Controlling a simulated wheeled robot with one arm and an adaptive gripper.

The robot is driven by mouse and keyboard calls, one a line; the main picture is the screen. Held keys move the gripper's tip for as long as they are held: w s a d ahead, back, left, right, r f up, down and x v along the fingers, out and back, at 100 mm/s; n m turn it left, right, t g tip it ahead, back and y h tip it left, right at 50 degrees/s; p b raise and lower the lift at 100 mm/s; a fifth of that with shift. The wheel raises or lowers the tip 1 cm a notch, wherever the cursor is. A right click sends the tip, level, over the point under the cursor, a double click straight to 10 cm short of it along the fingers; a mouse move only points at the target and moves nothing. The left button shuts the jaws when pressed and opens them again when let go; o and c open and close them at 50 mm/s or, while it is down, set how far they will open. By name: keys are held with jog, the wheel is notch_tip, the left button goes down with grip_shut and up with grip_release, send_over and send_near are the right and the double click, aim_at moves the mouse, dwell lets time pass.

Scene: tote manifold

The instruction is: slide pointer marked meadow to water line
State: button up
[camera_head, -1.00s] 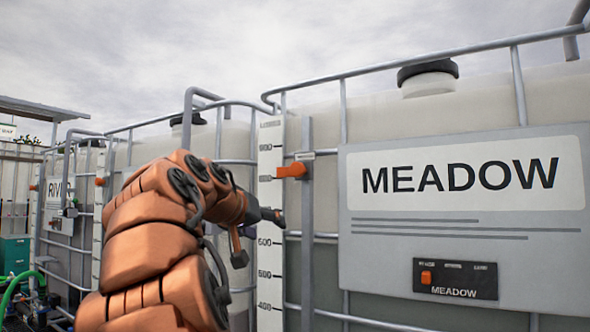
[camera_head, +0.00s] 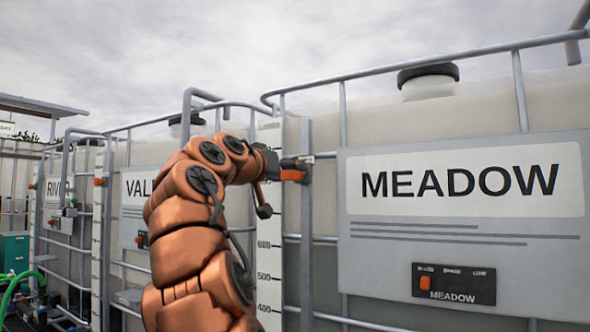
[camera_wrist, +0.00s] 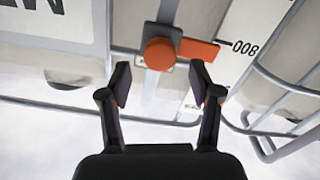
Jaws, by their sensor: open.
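The MEADOW tank (camera_head: 400,110) is a pale caged tank with a large MEADOW sign (camera_head: 460,185). A white vertical scale (camera_head: 268,215) runs down its left side beside a grey rail (camera_head: 306,220). The orange pointer (camera_head: 293,175) sits on this rail. In the wrist view the pointer has a round orange knob (camera_wrist: 160,54) and a flat orange arm (camera_wrist: 199,49) reaching toward the 800 mark. My gripper (camera_wrist: 162,80) is open, its fingers on either side of the knob and just short of it. In the head view my gripper (camera_head: 297,164) overlaps the pointer.
A small MEADOW switch panel (camera_head: 453,284) is low on the sign. Cage bars (camera_head: 344,115) surround the tank. To the left stand the VALLEY-side tank sign, partly hidden (camera_head: 135,188), and the RIVER tank sign (camera_head: 58,190). A green hose (camera_head: 12,285) lies far left.

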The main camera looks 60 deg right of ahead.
aim_at(294, 172)
jog(key=shift+w+d+p, duration=0.1)
jog(key=shift+d+p, duration=0.4)
jog(key=shift+d, duration=1.5)
grip_shut()
